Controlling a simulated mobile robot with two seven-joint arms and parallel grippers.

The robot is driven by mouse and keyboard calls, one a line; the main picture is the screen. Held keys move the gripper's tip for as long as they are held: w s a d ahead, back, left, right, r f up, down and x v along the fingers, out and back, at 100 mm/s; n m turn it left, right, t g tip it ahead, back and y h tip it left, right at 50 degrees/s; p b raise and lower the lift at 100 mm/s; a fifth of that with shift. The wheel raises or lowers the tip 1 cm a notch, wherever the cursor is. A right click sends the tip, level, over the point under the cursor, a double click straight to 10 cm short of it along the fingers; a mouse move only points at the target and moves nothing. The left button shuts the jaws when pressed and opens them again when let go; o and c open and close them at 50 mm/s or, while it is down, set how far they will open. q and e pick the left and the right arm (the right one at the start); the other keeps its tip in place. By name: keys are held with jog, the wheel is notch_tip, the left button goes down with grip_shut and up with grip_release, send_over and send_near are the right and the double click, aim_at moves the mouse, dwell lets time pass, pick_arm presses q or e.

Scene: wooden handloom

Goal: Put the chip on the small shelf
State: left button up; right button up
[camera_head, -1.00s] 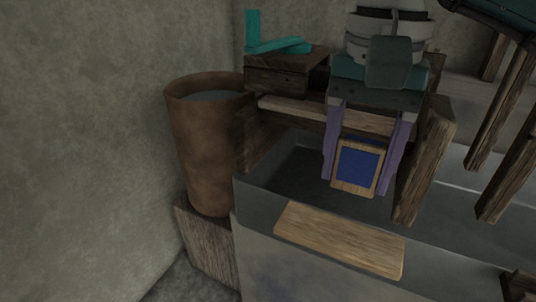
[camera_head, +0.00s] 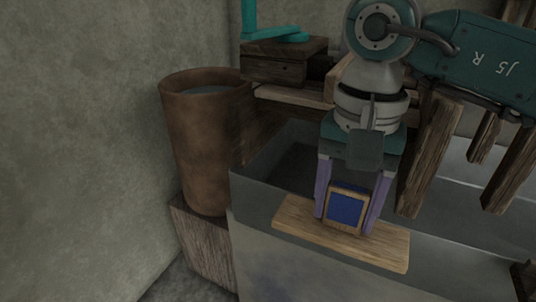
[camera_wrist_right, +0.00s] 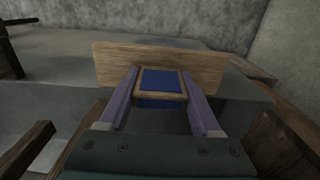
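The chip (camera_head: 346,209) is a small block with a blue face in a light wooden frame. My right gripper (camera_head: 344,212) is shut on it, one purple finger on each side. The small shelf (camera_head: 293,222) is a light wooden board on the grey loom box. In the head view the chip overlaps the shelf's middle; I cannot tell whether it touches. In the right wrist view the chip (camera_wrist_right: 160,84) sits between the fingers, in front of the shelf (camera_wrist_right: 112,63). My left gripper is not in view.
A brown cylindrical bin (camera_head: 204,140) stands on a wooden block at the left. Teal pieces (camera_head: 275,35) lie on a dark wooden block (camera_head: 282,62) behind. A wooden post (camera_head: 432,155) stands close right of my right gripper. The shelf's left end is clear.

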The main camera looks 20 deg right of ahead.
jog(key=o, duration=0.4)
jog(key=shift+o, duration=0.2)
jog(key=shift+r, duration=0.1)
